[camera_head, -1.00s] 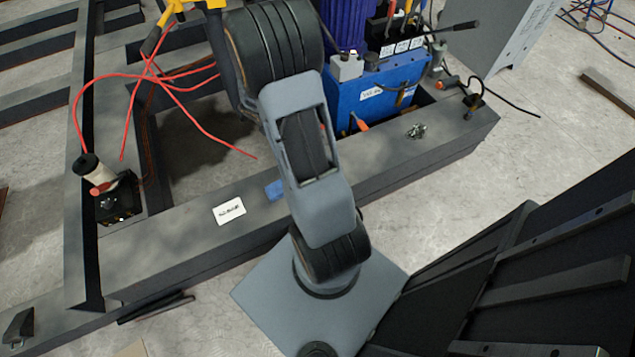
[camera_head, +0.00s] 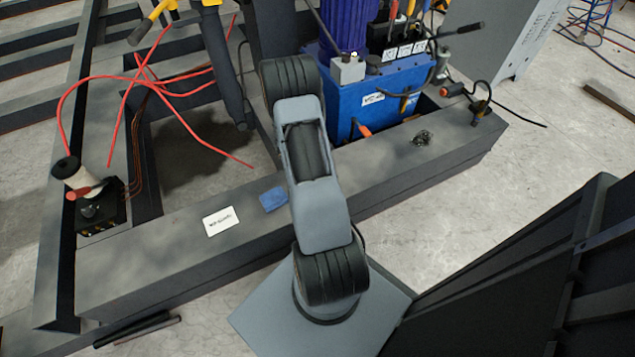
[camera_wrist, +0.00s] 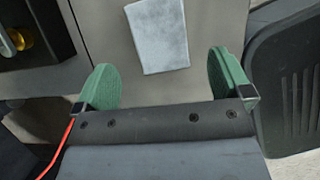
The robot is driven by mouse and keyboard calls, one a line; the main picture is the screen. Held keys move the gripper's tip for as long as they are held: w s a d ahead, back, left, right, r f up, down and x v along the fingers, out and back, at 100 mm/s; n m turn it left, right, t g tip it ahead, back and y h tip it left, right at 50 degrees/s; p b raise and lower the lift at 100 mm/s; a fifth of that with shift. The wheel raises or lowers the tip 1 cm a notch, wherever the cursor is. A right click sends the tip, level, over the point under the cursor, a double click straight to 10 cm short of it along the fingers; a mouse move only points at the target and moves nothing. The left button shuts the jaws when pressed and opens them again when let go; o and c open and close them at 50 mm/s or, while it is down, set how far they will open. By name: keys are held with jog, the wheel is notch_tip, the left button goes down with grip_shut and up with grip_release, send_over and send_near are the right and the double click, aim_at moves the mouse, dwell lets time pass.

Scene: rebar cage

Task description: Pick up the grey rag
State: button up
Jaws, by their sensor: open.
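In the wrist view a pale grey, mottled, roughly rectangular cloth, which looks like the grey rag (camera_wrist: 158,36), lies flat on a grey-brown surface. It is at the top, a little left of centre, and slightly tilted. My gripper (camera_wrist: 165,80) shows its two green fingers spread wide below the rag in that picture. The space between them is empty, and neither finger overlaps the rag. In the head view my arm fills the middle; the gripper is not visible there, and I cannot pick out the grey rag with certainty.
In the head view a dark steel beam frame carries a white label (camera_head: 221,220), a small blue piece (camera_head: 273,200) and a blue power unit (camera_head: 375,95). Red cables (camera_head: 185,90) loop at left. A dark ribbed panel (camera_head: 530,275) stands at lower right. Concrete floor is open at right.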

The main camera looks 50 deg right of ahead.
jog(key=shift+b+x, duration=1.55)
jog(key=shift+x, duration=1.25)
jog(key=shift+a, duration=0.1)
jog(key=c, duration=1)
jog(key=shift+r, duration=0.1)
